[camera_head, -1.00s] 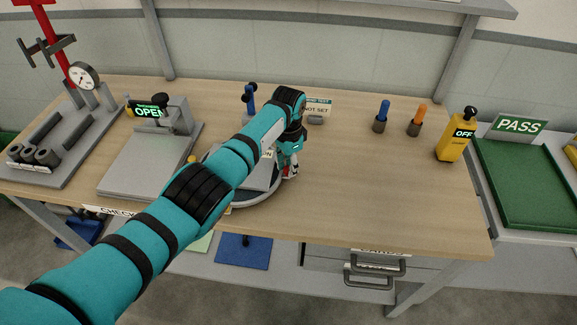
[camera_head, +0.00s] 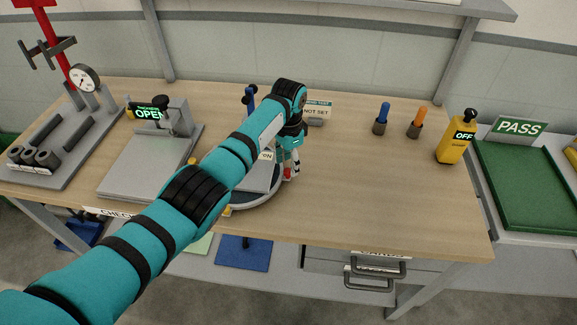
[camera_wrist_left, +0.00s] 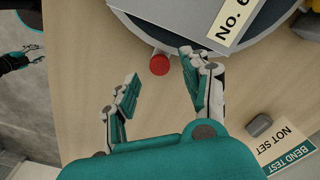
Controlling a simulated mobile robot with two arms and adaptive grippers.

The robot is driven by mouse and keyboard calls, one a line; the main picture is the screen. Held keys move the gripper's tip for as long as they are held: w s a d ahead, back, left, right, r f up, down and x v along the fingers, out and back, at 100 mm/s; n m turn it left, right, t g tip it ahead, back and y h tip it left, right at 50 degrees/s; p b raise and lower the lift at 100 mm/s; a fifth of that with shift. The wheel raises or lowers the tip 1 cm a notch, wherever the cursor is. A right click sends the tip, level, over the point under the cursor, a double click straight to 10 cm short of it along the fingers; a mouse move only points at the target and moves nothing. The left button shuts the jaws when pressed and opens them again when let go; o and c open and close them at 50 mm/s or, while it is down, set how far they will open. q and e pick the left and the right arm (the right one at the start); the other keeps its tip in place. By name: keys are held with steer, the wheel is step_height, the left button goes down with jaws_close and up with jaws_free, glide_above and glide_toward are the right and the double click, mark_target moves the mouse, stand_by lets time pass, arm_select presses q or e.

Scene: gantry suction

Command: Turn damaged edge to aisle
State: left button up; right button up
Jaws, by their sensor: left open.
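A round turntable (camera_head: 268,199) with a grey rim stands near the front of the bench, partly hidden by my left arm. A flat grey plate (camera_head: 258,182) lies on it; in the left wrist view the plate (camera_wrist_left: 180,18) carries a "No. 6" label (camera_wrist_left: 233,22). No damaged edge can be made out. A red knob (camera_wrist_left: 159,65) sticks out from the turntable rim. My left gripper (camera_head: 291,170) is at the turntable's right side. In the wrist view the open gripper (camera_wrist_left: 158,72) has its fingers apart with the knob near its fingertips. My right gripper (camera_wrist_left: 35,57) shows small at the left edge.
A checking fixture (camera_head: 150,165) with an "OPEN" sign and a gauge stand (camera_head: 75,135) are on the left. A "NOT SET" sign (camera_head: 317,111), blue and orange pens (camera_head: 382,112) and a yellow "OFF" device (camera_head: 455,140) stand behind and right.

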arm_select(q)
step_height(320, 180, up, 10)
steer(key=shift+f, duration=0.2)
steer(key=shift+f, duration=0.1)
stand_by(0.4)
